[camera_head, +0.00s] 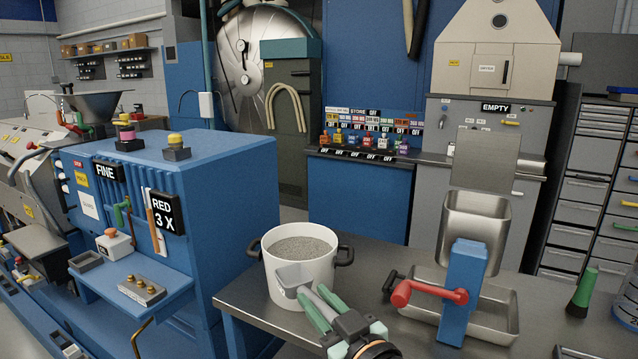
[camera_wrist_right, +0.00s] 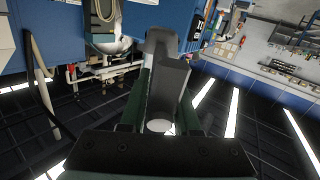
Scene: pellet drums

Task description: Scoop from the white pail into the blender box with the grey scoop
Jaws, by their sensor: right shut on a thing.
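The white pail (camera_head: 318,284) stands on the steel table with grey pellets (camera_head: 299,249) inside, below its rim. My right gripper (camera_head: 318,308) has green fingers shut on the handle of the grey scoop (camera_head: 291,277). The scoop's bowl overlaps the pail's front wall in the head view; whether they touch is unclear. I cannot tell whether pellets are in it. The scoop also shows in the wrist view (camera_wrist_right: 168,80), between the fingers. The likely blender box is the open steel box (camera_head: 477,222) on a blue stand with a red crank. My left gripper is not in view.
A steel tray (camera_head: 500,326) lies under the steel box. A green-topped bottle (camera_head: 582,292) stands at the table's right. A blue machine (camera_head: 220,190) is left of the table (camera_head: 237,298). A gap separates the pail from the crank (camera_head: 430,292).

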